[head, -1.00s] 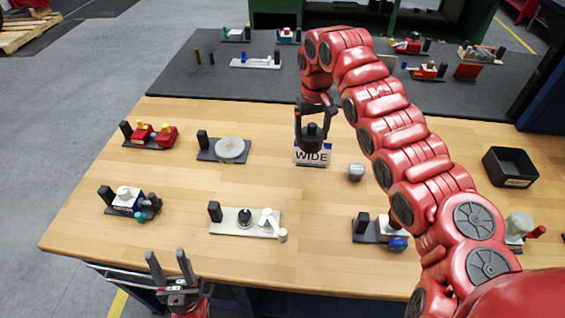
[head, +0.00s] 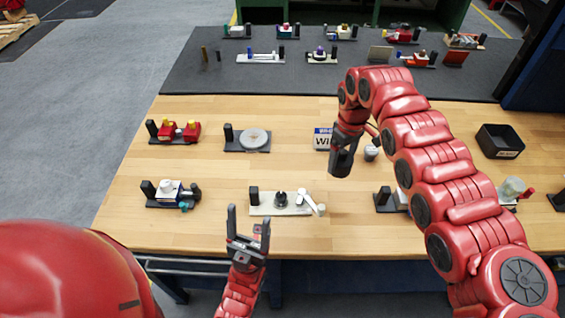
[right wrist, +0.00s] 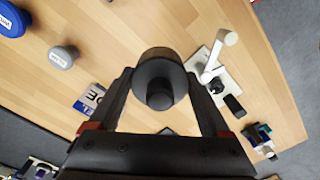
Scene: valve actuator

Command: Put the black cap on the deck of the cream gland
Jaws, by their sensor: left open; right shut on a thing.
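The black cap (right wrist: 158,88) is a dark round piece with a knob, held between the two fingers of my right gripper (head: 343,152). In the head view my gripper mostly hides the cap, and it is above the table, to the right of and behind the cream gland. The cream gland (head: 268,210) is a cream plate with a black post at its left, a dark round part in the middle and a white lever at its right. It also shows in the right wrist view (right wrist: 212,62), apart from the cap. My left gripper (head: 248,222) is open and empty at the table's front edge.
A blue-and-white sign (head: 323,138) and a grey knobbed piece (head: 371,152) stand near my right gripper. A fixture with a round plate (head: 254,139) is behind the gland. A black bin (head: 499,141) is at the right. Bare wood lies between the gland and the sign.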

